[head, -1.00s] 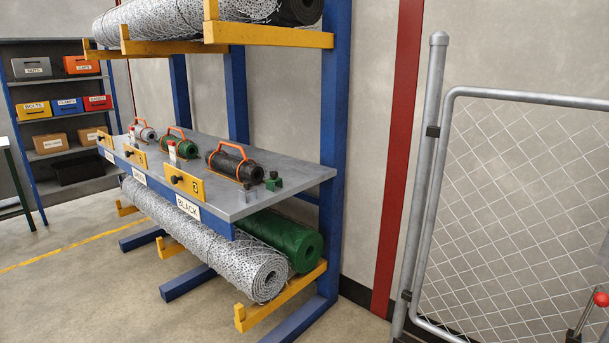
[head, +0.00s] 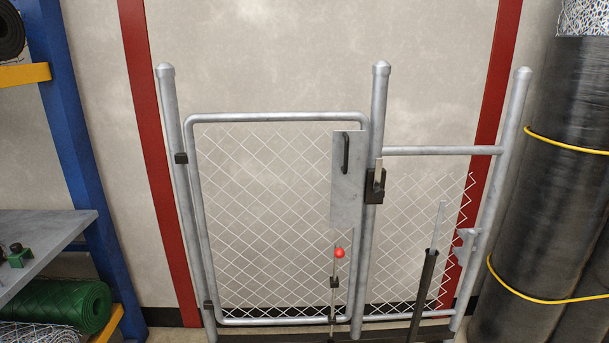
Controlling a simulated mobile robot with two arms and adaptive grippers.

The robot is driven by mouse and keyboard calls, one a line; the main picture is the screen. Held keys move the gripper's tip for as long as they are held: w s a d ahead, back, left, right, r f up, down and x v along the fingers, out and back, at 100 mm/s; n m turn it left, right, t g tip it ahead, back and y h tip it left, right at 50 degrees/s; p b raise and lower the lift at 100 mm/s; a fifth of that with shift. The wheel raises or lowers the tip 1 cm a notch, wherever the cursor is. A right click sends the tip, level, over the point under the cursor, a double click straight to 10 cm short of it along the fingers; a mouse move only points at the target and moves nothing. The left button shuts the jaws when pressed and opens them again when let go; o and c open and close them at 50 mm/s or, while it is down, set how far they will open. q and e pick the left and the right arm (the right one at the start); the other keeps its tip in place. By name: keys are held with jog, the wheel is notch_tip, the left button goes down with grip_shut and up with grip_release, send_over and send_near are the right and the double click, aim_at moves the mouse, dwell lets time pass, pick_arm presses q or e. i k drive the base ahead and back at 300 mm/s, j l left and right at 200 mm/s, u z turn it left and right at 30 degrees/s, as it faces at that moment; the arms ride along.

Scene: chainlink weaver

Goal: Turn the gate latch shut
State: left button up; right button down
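The chain-link gate (head: 279,118) stands in the middle of the head view, in a grey tube frame between two posts. It looks level with the right post, in line with the fence section beside it. A grey plate with a black pull handle (head: 346,153) is on its right side. The gate latch (head: 375,186), a dark block with a light upright bar, is on the middle post right of the plate. The bar looks vertical. A rod with a red knob (head: 339,253) stands low on the gate's right side. Neither gripper is in view.
A fence panel with a ragged mesh edge (head: 460,205) is right of the gate. Tall dark rolls with yellow bands (head: 560,100) stand at far right. A blue rack post (head: 70,130), grey shelf (head: 45,240) and green roll (head: 70,305) are at left.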

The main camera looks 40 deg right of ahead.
aim_at(379, 193)
jog(key=z, duration=1.85)
